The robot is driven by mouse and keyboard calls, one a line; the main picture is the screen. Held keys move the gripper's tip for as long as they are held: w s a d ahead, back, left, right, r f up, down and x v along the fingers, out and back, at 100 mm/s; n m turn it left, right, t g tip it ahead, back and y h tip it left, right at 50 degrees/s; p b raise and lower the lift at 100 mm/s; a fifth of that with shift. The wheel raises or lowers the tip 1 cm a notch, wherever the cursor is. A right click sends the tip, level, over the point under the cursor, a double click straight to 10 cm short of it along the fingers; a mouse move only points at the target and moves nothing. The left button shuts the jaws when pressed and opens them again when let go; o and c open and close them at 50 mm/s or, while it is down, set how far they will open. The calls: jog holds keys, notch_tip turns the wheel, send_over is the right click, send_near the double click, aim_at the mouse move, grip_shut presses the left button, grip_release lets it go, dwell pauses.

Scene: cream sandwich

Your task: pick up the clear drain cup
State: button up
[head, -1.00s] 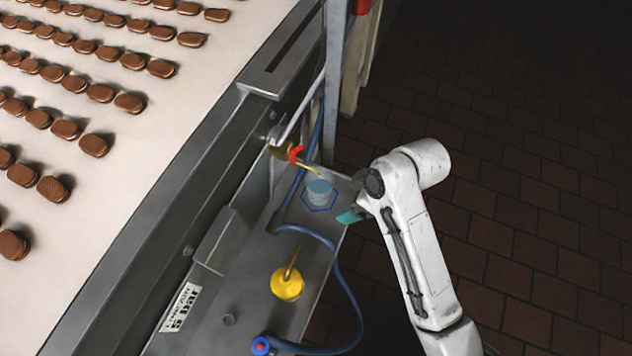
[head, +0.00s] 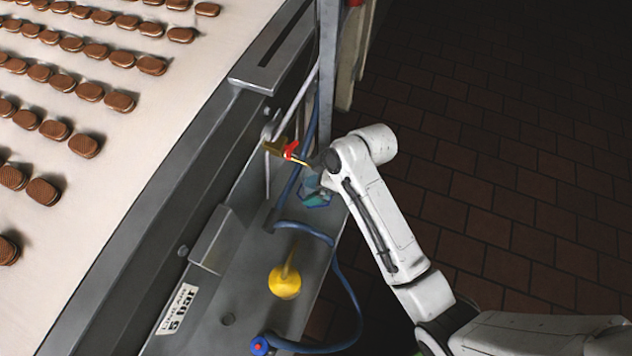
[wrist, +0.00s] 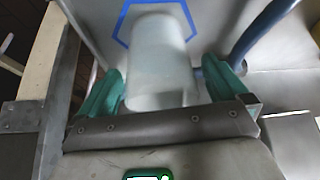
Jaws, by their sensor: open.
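The clear drain cup (wrist: 158,58) stands between the two green fingers of my gripper (wrist: 165,88) in the wrist view. It is pale and translucent, and it stands by a blue hexagon outline (wrist: 124,12) marked on the metal shelf. My gripper is open, with a finger on each side of the cup. I cannot tell whether either finger touches it. In the head view my gripper (head: 316,190) is over the hexagon, and my wrist hides most of the cup.
A brass valve with a red handle (head: 291,150) and a thin spout is just above the cup. A blue hose (head: 305,229) curves along the shelf (head: 235,290). A yellow oil can (head: 284,283) stands nearer. The conveyor with brown biscuits (head: 84,145) lies to the left.

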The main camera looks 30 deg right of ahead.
jog(key=shift+x, duration=1.05)
jog(key=c, duration=1.1)
jog(key=shift+r, duration=0.1)
